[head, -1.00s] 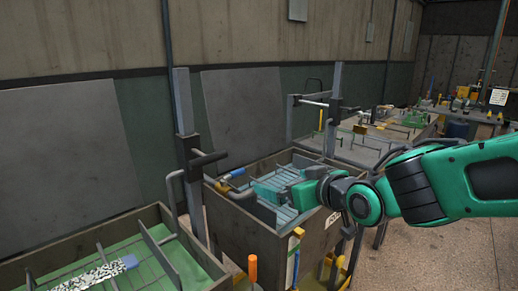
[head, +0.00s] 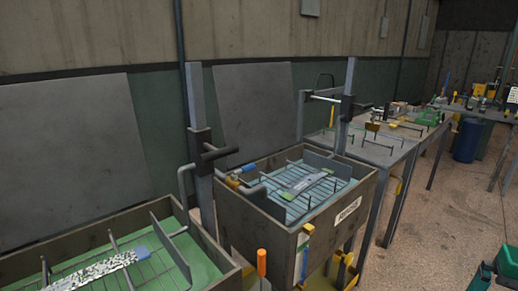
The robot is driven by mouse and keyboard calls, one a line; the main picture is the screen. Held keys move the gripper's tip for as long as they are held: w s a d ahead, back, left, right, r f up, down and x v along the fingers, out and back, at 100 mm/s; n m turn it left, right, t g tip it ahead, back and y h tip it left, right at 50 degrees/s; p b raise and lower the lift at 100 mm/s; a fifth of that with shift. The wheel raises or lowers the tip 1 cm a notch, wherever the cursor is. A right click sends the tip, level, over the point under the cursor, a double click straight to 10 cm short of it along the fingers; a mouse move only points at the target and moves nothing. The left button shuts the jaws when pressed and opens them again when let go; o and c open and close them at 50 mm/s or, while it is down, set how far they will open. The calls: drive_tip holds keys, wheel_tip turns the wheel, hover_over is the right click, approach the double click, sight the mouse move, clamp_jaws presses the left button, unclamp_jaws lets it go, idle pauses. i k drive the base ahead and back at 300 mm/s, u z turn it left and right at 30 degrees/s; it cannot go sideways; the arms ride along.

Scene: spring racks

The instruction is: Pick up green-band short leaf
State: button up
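A short grey leaf (head: 303,186) lies flat across the bars inside the middle wooden crate (head: 347,209). My gripper is out of view. Only teal and black parts of my arm (head: 492,270) show at the lower right corner, well apart from the crate.
A left crate (head: 228,284) with a green floor holds a speckled, blue-ended leaf (head: 98,270). A post with a black clamp (head: 203,150) stands between the crates. A blue-and-orange item (head: 238,173) lies at the middle crate's back left. Open floor (head: 420,240) lies to the right.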

sight(290, 195)
drive_tip(key=u, duration=1.1)
drive_tip(key=k, duration=0.5)
drive_tip(key=z, duration=0.6)
drive_tip(key=k, duration=0.75)
drive_tip(key=z, duration=0.75)
drive_tip(key=i, duration=1.3)
drive_tip(key=u, duration=0.4)
drive_tip(key=i, duration=1.25)
drive_tip(key=u, duration=0.6)
